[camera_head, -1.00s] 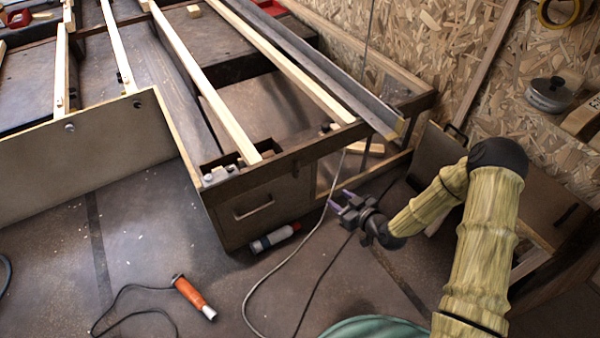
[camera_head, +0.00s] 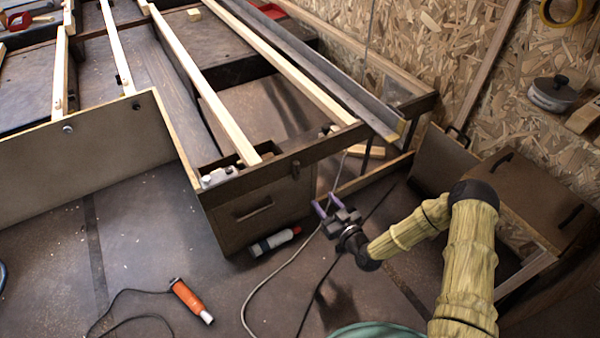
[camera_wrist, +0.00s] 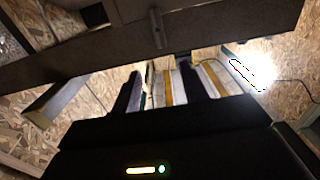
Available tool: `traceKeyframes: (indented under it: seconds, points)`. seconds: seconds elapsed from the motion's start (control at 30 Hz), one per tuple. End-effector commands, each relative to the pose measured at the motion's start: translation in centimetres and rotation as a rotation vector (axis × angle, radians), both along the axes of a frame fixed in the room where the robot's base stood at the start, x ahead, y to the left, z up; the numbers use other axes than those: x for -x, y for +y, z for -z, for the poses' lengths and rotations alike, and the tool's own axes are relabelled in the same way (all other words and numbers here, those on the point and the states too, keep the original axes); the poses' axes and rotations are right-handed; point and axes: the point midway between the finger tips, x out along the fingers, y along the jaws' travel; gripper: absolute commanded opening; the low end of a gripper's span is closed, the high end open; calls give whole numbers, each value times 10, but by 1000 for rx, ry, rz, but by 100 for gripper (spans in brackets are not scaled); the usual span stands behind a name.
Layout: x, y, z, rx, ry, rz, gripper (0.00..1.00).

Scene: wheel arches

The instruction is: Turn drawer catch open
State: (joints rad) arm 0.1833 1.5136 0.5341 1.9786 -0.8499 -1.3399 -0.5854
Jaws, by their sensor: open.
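The drawer (camera_head: 253,212) has a brown front with a dark handle and looks closed under the wooden frame rail. A small dark upright catch (camera_head: 295,170) sits on the rail just above the drawer's right end. In the wrist view the catch (camera_wrist: 156,27) hangs upright on the dark beam, above and beyond my fingers. My gripper (camera_head: 324,207) has purple fingertips. It is open and empty, right of the drawer front and below and to the right of the catch, apart from it. Both fingers also show in the wrist view (camera_wrist: 160,85).
A grey cable (camera_head: 275,275) runs over the floor near my gripper. An orange tool (camera_head: 191,300) lies at the front. A brown cabinet (camera_head: 530,190) stands at the right.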

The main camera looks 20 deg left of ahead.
Motion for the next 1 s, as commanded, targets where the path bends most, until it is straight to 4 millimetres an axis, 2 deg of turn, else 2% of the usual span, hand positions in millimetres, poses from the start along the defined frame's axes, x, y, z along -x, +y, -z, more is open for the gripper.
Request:
traceKeyframes:
  seconds: [0.7, 1.0]
  points:
    - [-81, 96, 3, 0, -3, -1, 44]
    - [-100, 118, 1, 0, 1, -1, 44]
